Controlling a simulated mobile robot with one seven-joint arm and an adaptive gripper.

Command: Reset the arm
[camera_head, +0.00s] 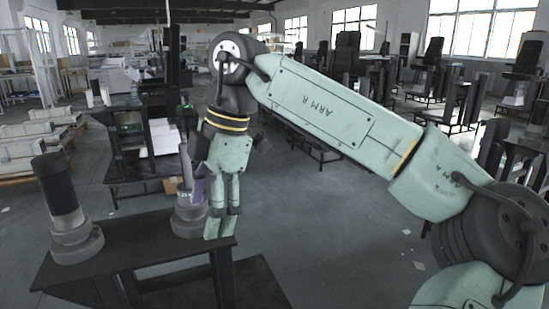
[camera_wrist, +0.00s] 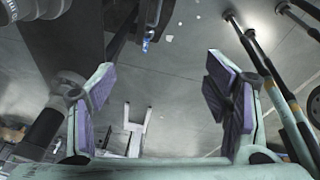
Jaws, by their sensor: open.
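My arm reaches in from the right in the head view, with its pale green gripper (camera_head: 214,212) hanging down at the right end of a dark table (camera_head: 130,243). In the wrist view my gripper (camera_wrist: 162,92) is open, its purple-padded fingers wide apart with only floor and distant objects between them. One lift column (camera_head: 62,205), a dark cylinder on a stepped grey base, stands upright at the table's left. A second column (camera_head: 186,212), with a grey base and thin upper part, stands just left of my gripper, partly hidden by it. I cannot tell whether they touch.
A dark workbench (camera_head: 145,172) with equipment stands behind the table. Pale stacked parts (camera_head: 35,140) lie at the far left. More dark benches and machines fill the back right. The grey floor (camera_head: 330,230) right of the table is mostly clear, with small scraps.

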